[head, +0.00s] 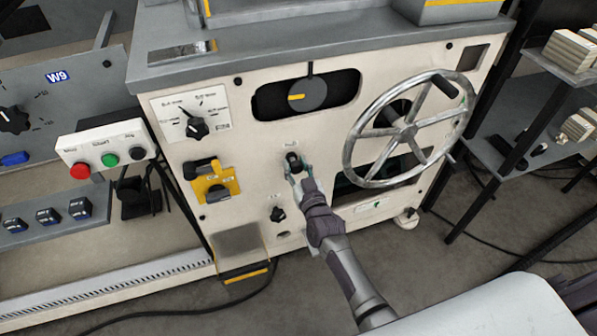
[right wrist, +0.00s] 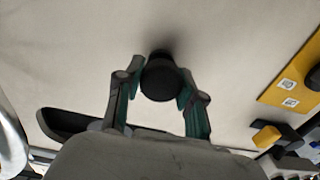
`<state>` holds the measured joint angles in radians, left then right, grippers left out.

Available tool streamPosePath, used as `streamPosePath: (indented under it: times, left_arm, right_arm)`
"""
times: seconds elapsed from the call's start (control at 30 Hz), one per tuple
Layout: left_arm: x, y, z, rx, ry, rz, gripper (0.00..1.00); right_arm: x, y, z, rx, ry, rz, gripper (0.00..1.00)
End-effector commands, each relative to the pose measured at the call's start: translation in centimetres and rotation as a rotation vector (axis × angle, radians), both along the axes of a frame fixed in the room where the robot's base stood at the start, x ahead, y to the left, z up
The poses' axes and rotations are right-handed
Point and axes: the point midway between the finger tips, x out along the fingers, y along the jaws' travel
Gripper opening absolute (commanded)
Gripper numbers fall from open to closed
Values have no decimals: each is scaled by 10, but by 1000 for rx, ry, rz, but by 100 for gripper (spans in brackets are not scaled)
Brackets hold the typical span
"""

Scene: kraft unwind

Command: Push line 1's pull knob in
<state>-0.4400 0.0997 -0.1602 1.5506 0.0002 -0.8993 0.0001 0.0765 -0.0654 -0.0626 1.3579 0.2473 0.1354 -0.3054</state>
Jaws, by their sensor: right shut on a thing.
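The pull knob (head: 292,158) is a small black round knob on the cream front panel of the machine, under a small label. In the right wrist view the knob (right wrist: 160,80) sits between the two fingers, close against the panel. My right gripper (head: 294,170) reaches it from below and in front. In the right wrist view my right gripper (right wrist: 160,88) is shut on the knob, one finger on each side. How far the knob stands out from the panel is hard to tell. My left gripper is not in view.
A large metal handwheel (head: 412,130) stands out just right of the knob. A yellow rotary switch (head: 215,185) and a small black knob (head: 278,213) are to the left and below. A button box (head: 108,150) and shelves (head: 545,110) flank the machine.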

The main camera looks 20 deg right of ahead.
Motion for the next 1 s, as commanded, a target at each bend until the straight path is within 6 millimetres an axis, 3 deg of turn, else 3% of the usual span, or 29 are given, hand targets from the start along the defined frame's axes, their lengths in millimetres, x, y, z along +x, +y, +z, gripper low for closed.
streamPosePath:
  times: [0.17,0.2,0.3,0.67,0.77,1.0]
  left_arm:
    - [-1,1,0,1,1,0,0]
    - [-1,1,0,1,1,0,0]
    - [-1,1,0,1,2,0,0]
    - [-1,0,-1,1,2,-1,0]
    - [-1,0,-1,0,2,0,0]
    - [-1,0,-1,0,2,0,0]
  right_arm:
    - [1,-1,3,0,-5,-1,0]
    - [1,-1,3,0,-5,-1,44]
    - [1,0,3,0,-5,-1,61]
    - [-3,0,2,0,-3,0,63]
    - [-14,-1,1,0,-1,0,63]
    - [-64,-2,1,-1,0,0,63]
